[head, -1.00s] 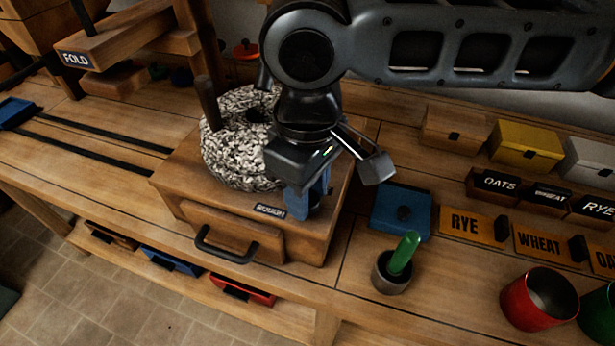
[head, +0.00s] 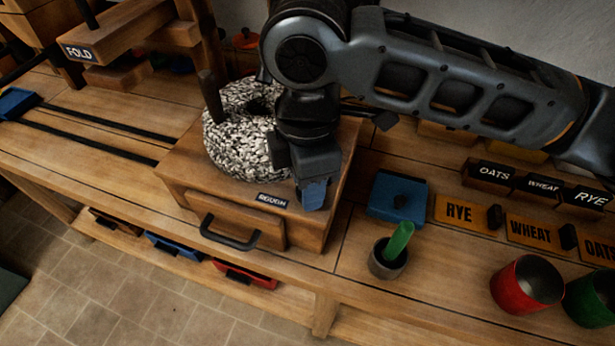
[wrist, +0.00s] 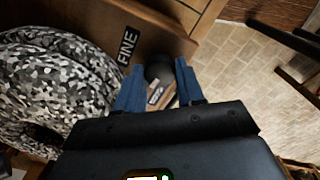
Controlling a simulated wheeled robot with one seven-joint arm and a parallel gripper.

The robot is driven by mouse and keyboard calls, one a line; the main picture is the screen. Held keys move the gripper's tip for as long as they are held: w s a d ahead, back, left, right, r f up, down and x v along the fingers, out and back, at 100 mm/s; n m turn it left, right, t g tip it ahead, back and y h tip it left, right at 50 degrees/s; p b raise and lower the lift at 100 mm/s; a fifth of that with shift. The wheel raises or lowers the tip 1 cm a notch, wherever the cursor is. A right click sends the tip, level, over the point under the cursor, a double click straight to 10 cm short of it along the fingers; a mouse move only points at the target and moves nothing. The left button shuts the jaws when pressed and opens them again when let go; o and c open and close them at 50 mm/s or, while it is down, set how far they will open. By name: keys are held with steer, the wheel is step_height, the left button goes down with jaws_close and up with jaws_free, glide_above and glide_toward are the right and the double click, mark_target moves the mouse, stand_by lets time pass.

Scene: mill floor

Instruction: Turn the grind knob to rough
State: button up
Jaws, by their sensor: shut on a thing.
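The grind knob (wrist: 159,68) is a dark round knob on the wooden mill box (head: 180,165), seen in the wrist view between my blue fingertips. My gripper (wrist: 160,84) points down and is shut on it. In the head view my gripper (head: 313,195) stands at the box's front right corner and hides the knob. A FINE label (wrist: 127,46) lies beside the knob in the wrist view, and a second, smaller label (wrist: 155,94) shows between the fingers. I cannot tell where the knob points.
A speckled millstone (head: 236,145) with an upright handle sits on the box, close to my gripper. A black drawer handle (head: 228,236) juts out in front. A blue lidded box (head: 396,198) and a cup with a green-handled tool (head: 388,260) stand to the right.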

steer(key=shift+n, duration=0.8)
steer(key=o, duration=1)
steer(key=shift+o, duration=0.2)
step_height(320, 180, up, 8)
steer(key=shift+f+b, duration=0.1)
steer(key=shift+b, duration=0.3)
steer(key=shift+s, duration=0.1)
